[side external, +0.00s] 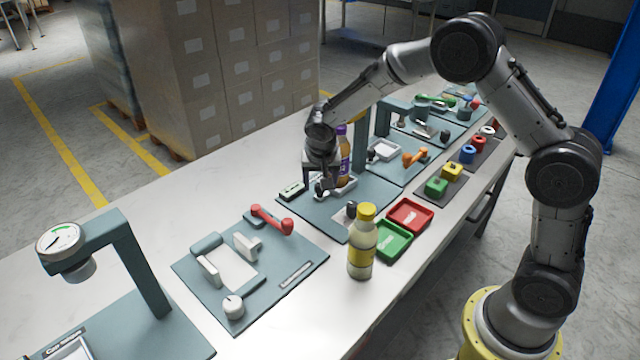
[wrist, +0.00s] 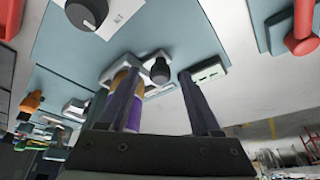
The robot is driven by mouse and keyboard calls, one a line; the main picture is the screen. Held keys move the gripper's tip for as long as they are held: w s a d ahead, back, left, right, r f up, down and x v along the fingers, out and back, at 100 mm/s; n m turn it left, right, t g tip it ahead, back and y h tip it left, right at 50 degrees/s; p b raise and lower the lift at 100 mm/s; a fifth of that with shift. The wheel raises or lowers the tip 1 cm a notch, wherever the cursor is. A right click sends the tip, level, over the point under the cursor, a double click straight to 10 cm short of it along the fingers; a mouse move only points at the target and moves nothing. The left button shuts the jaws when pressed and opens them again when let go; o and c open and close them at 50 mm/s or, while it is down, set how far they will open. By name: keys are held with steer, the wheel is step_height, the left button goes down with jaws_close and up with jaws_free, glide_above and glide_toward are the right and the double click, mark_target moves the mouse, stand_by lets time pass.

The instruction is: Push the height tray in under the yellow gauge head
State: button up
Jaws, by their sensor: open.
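The height tray (side external: 347,186) is a small white tray on the middle teal station plate, carrying a bottle (side external: 342,160) with a purple cap and label. In the wrist view the tray (wrist: 146,60) has a dark round knob (wrist: 160,70) at its near end. My gripper (side external: 321,186) is low at the tray's knob end, open, with the knob showing between its fingers in the wrist view (wrist: 158,76); I cannot tell whether they touch it. The yellow gauge head (side external: 325,95) is mostly hidden behind my arm, with its teal column (side external: 361,140) beside the bottle.
A yellow-capped bottle (side external: 362,245) stands at the table's front edge, by the green tray (side external: 392,242) and red tray (side external: 410,215). A small readout (side external: 292,190) lies left of my gripper. A station with a red handle (side external: 272,219) is nearer; a dial gauge stand (side external: 130,260) is front left.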

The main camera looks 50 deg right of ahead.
steer(key=shift+w+d+f, duration=0.1)
steer(key=shift+f, duration=0.25)
jaws_close()
stand_by(1.3)
